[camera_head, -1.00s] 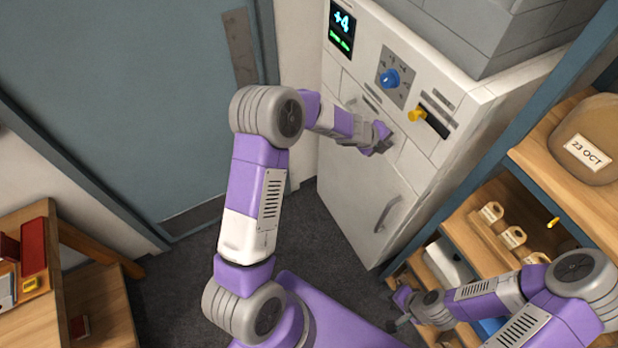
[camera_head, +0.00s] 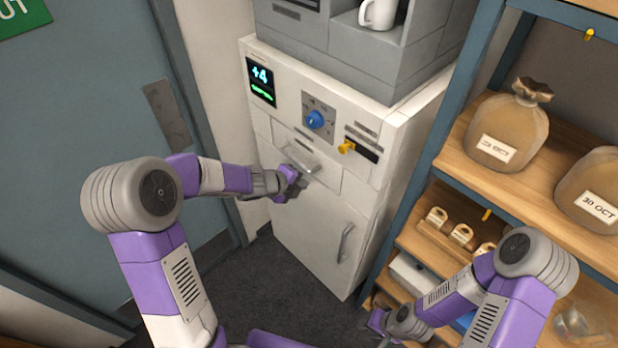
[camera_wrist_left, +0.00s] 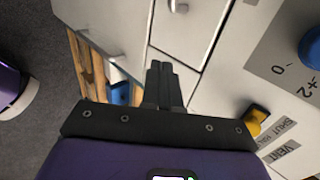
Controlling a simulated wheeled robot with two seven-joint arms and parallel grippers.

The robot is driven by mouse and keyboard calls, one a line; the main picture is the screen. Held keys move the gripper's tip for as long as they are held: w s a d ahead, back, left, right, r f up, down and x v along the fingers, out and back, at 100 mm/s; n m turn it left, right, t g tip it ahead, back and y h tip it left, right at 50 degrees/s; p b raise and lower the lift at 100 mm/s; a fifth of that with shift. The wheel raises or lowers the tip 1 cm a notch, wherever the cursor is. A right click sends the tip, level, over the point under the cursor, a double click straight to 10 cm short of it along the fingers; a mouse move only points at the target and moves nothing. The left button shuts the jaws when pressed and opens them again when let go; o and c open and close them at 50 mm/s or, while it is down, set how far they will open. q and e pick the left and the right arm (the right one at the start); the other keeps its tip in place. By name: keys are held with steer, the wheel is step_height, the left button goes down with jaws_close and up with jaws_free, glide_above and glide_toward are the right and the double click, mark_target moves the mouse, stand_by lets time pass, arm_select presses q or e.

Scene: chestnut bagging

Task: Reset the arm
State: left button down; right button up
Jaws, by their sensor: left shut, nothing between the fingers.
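My left gripper (camera_head: 294,184) is in front of the white cabinet (camera_head: 318,222), near the horizontal handle (camera_head: 300,158) of its upper drawer. In the left wrist view its fingers (camera_wrist_left: 163,85) are together with nothing between them, close to the cabinet's pale front panels. I cannot tell whether the fingertips touch the cabinet. My right gripper (camera_head: 385,325) is low at the bottom, beside the wooden shelves; its fingers are too small and partly hidden to judge.
The cabinet carries a lit display showing +4 (camera_head: 261,82), a blue knob (camera_head: 315,120) and a yellow lever (camera_head: 347,147). Wooden shelves (camera_head: 450,160) at right hold dated bags (camera_head: 508,130). A grey-blue door (camera_head: 80,110) is at left. A white mug (camera_head: 377,14) stands above.

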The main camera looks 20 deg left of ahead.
arm_select(q)
steer(key=shift+s+a+r, duration=0.1)
steer(key=shift+s, duration=0.15)
steer(key=s+d+f+n+g+b, duration=0.1)
steer(key=s+d+f+n+b, duration=0.2)
steer(key=f, duration=0.5)
steer(key=s+d+f+n+g+b, duration=0.1)
steer(key=s+f+n+b, duration=0.25)
steer(key=f+n, duration=0.35)
steer(key=s+d+f+n+g+b, duration=0.2)
steer(key=s+f+n+b, duration=0.15)
steer(key=f, duration=0.65)
steer(key=s+d+f+n+g+b, duration=0.2)
steer(key=s+f+n+b, duration=0.4)
steer(key=s+f+n, duration=0.7)
step_height(320, 180, down, 3)
steer(key=s+g, duration=0.1)
steer(key=s, duration=0.2)
steer(key=shift+d+f+g+b, duration=0.15)
steer(key=shift+d+g+b, duration=0.15)
steer(key=shift+d+b, duration=0.1)
